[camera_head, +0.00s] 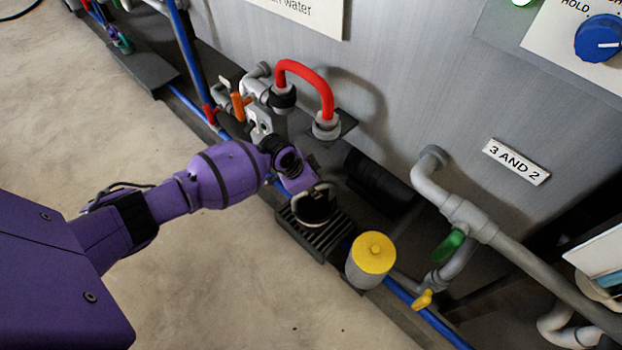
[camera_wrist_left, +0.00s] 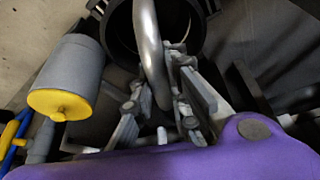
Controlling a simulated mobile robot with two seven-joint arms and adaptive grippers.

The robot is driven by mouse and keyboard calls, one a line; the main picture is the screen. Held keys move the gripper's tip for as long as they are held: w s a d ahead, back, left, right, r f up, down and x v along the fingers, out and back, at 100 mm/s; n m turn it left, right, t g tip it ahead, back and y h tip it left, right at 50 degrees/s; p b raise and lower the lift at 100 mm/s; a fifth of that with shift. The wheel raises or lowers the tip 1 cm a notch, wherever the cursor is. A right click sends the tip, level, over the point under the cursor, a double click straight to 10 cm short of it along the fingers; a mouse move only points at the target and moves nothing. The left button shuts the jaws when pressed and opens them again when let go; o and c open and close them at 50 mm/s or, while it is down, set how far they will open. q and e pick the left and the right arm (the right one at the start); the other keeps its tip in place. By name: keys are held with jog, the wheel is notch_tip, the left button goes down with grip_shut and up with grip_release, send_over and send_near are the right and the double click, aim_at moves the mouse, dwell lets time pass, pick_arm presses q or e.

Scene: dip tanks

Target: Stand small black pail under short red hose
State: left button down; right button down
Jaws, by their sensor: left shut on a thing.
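The small black pail (camera_head: 316,208) is in the middle of the head view, over a slatted black rack (camera_head: 326,240). I cannot tell whether its base rests on the rack. In the left wrist view the pail (camera_wrist_left: 122,38) shows at the top, its grey handle (camera_wrist_left: 147,35) running down between my fingers. My left gripper (camera_wrist_left: 163,85) is shut on this handle; in the head view the gripper (camera_head: 312,183) is partly hidden by my purple wrist. My right gripper is out of view.
A grey cylinder with a yellow top (camera_head: 373,253) stands just right of the rack. Grey pipes with a green valve handle (camera_head: 447,246) are further right. An orange-handled valve (camera_head: 238,106) is left of the hose. A blue pipe (camera_head: 428,315) runs along the floor. Open floor lies left.

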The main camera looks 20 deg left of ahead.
pick_arm(q)
jog(key=shift+w+d+r, duration=0.2)
jog(key=shift+w+d, duration=0.3)
jog(key=shift+w, duration=0.2)
jog(key=b+x, duration=0.2)
jog(key=x, duration=0.1)
jog(key=shift+f+b, duration=0.3)
jog(key=shift+f, duration=0.1)
jog(key=c, duration=1.8)
grip_release()
jog(key=shift+o, duration=0.4)
jog(key=p+v, duration=0.5)
jog(key=v, duration=0.6)
jog(key=shift+s+a+r, duration=0.1)
jog(key=shift+a, duration=0.05)
jog(key=shift+s+a+r+p, duration=0.15)
jog(key=shift+s+r+p, duration=0.1)
jog(key=shift+r+p, duration=0.1)
